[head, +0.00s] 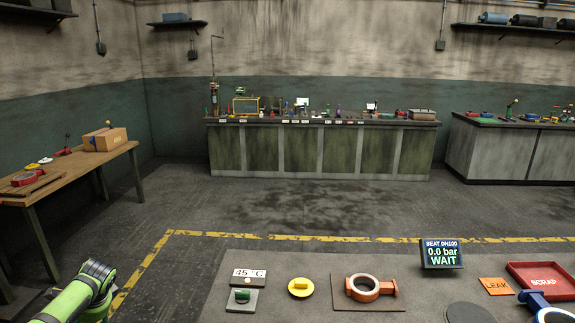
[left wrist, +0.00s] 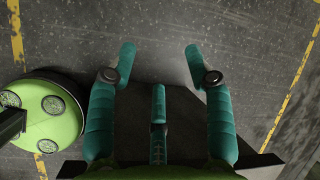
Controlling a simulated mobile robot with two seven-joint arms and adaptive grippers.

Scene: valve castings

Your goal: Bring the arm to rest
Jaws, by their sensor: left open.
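My left arm (head: 88,292), bright green, shows at the bottom left of the head view, left of the near table. I cannot make out the left gripper's fingers in the head view. My right gripper is in neither view.
The near grey table (head: 320,265) holds an orange valve casting (head: 385,290), a yellow part (head: 300,288), a green part (head: 242,295), a display (head: 441,254) reading WAIT, a LEAK card (head: 495,286), a red SCRAP tray (head: 520,268) and a blue casting (head: 535,299). A wooden table (head: 120,152) stands left.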

